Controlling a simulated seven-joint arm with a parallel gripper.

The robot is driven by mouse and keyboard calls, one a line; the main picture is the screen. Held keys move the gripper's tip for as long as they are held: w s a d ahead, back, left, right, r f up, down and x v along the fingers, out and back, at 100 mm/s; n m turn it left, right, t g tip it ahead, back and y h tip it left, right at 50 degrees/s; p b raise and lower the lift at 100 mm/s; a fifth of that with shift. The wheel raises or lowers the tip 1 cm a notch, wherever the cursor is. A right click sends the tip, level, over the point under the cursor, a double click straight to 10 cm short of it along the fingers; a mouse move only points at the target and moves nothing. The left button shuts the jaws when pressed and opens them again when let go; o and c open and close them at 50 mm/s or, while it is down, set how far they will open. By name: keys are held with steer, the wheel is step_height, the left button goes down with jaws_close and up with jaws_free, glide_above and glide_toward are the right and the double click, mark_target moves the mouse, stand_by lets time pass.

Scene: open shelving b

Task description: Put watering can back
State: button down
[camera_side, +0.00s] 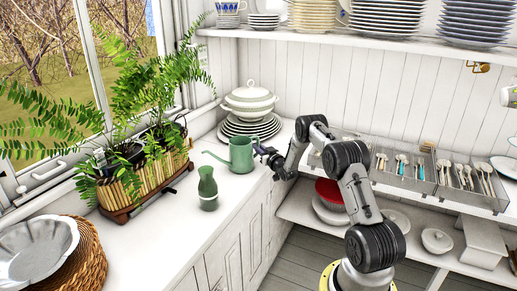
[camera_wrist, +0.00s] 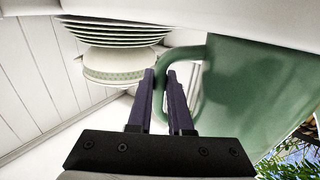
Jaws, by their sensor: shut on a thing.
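The green watering can (camera_side: 241,155) is by the right edge of the white counter, in front of the plate stack. I cannot tell whether its base touches the counter. Its spout points left and its handle is on the right. My gripper (camera_side: 264,151) is at the handle side. In the wrist view my gripper (camera_wrist: 161,78) has its two fingers on either side of the handle, shut on it. The can's body (camera_wrist: 250,95) fills the right of that view, and its rim and base are partly out of frame.
A small green vase (camera_side: 208,190) stands on the counter close in front of the can. A lidded tureen on stacked plates (camera_side: 250,125) is close behind. A fern planter (camera_side: 150,180) is left by the window. Cutlery trays (camera_side: 410,172) sit on the right shelf.

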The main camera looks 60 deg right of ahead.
stand_by(0.3)
steer(key=c, duration=1.2)
jaws_free()
steer(key=shift+f, duration=0.15)
steer(key=shift+c, duration=0.2)
steer(key=o, duration=0.4)
